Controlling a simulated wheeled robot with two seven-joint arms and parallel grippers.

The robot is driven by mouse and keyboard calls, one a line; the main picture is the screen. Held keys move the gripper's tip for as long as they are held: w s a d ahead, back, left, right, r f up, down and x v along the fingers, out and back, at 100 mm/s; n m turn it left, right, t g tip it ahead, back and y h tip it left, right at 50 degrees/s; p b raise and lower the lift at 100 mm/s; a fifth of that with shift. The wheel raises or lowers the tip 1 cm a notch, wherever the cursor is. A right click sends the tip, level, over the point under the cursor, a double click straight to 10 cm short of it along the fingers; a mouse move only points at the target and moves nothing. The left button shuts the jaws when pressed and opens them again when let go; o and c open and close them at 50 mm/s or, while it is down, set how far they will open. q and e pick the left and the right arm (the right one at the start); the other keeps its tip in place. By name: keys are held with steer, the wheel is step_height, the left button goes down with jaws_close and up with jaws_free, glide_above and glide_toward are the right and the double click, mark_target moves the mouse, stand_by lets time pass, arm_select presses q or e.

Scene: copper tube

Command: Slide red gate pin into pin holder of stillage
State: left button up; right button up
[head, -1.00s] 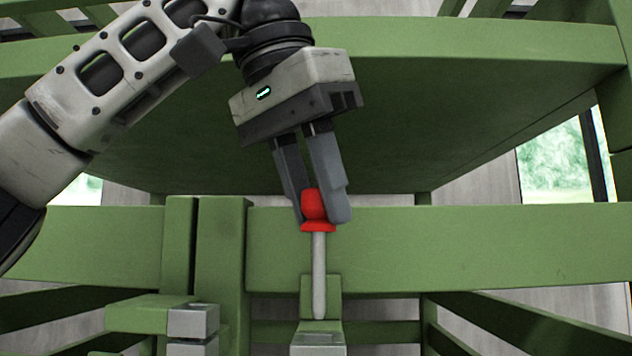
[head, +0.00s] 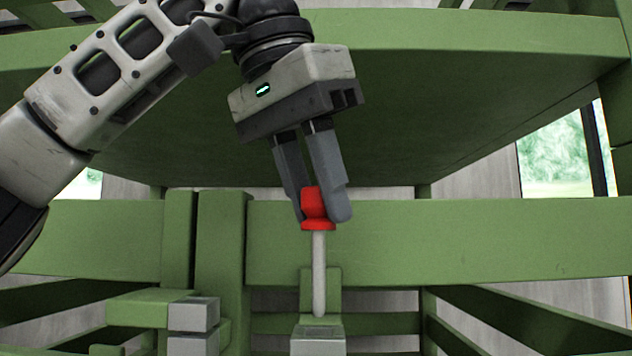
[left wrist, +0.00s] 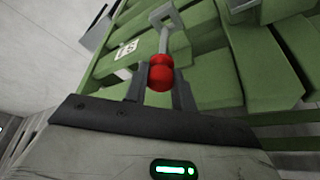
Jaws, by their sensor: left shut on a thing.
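The gate pin has a red head (head: 315,205) and a grey metal shaft (head: 319,272) that hangs nearly upright. My left gripper (head: 322,212) is shut on the red head from above. The pin holder (head: 318,340) is a grey block on a green bracket of the stillage, right below the shaft. The shaft's lower tip shows at the holder's top; I cannot tell if it is in the hole. In the left wrist view the red head (left wrist: 160,74) sits between the fingers and the shaft (left wrist: 164,40) points away. My right gripper is not in view.
The green stillage has a cross rail (head: 480,240) behind the pin and a broad green panel (head: 450,120) above it. A post (head: 220,250) and a grey-ended hinge block (head: 190,315) stand left of the holder. Space right of the pin is open.

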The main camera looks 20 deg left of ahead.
mark_target(313, 284)
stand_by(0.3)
arm_select(q)
steer(key=shift+p, duration=0.45)
stand_by(0.7)
steer(key=shift+f+b, duration=1.75)
steer(key=shift+f, duration=0.9)
steer(key=shift+f+b, duration=0.9)
steer(key=shift+f, duration=0.35)
steer(key=shift+f, duration=0.35)
steer(key=o, duration=1.1)
